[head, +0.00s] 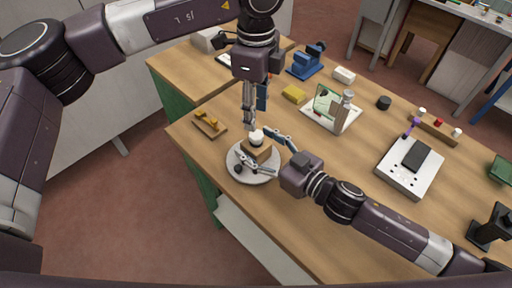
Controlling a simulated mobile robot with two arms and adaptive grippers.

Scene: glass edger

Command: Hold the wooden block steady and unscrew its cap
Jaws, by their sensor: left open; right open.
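The wooden block (261,155) sits on a round white plate (264,178) near the table's left front edge. Its white cap (256,136) is on top, with a dark band under it. My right gripper (258,152) is open and low, with one finger on the far side and one on the near side of the block; I cannot tell whether they touch it. My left gripper (251,120) points down just above the cap and is open, its fingertips apart from the cap as far as I can see.
A small wooden tray with a yellow piece (209,123) lies left of the plate. Behind are a yellow sponge (293,93), a blue vise (307,62) and a glass piece on a white base (328,107). A white control box (409,169) stands at right. Table between is clear.

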